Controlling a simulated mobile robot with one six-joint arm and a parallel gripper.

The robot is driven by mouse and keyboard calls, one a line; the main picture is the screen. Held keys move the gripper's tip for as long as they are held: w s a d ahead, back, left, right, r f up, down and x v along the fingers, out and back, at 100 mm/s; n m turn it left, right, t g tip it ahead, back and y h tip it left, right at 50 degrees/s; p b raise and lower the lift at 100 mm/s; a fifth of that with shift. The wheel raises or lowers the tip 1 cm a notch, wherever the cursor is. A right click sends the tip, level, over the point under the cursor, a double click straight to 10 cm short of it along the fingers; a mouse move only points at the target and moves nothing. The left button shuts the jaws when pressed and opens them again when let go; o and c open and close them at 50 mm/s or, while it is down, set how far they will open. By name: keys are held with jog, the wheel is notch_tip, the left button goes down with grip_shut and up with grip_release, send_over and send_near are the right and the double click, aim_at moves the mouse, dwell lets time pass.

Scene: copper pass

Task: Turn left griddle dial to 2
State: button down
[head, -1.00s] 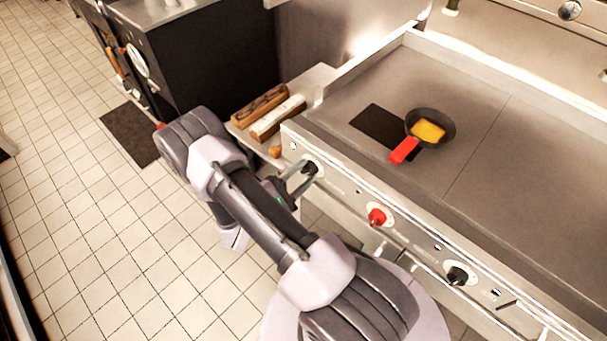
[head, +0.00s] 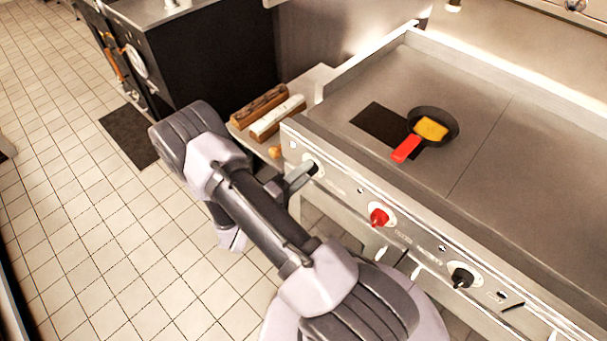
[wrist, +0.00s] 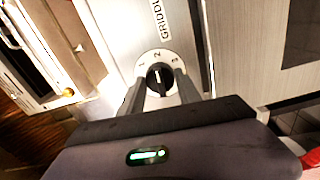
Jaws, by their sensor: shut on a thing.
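The left griddle dial (wrist: 159,78) is a black knob on a round white plate marked 1, 2 and 3, in the middle of the wrist view. In the head view, the dial (head: 312,167) is at the left end of the griddle's front panel, partly covered by my gripper (head: 302,175). My gripper (wrist: 160,92) is shut on the dial, one finger on each side of the knob.
A red dial (head: 379,217) and another black dial (head: 461,277) sit further right on the panel. A black pan (head: 447,118) with a red handle and yellow food stands on the griddle (head: 480,130). A side shelf holds wooden-looking boxes (head: 275,118).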

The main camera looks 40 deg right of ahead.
jog(key=shift+m, duration=0.6)
jog(key=c, duration=0.8)
grip_release()
jog(key=shift+c, duration=0.2)
jog(key=s+a+p, duration=0.1)
jog(key=a+p, duration=0.2)
jog(key=a, duration=1.4)
jog(key=shift+s+a, duration=0.2)
jog(key=shift+a, duration=0.05)
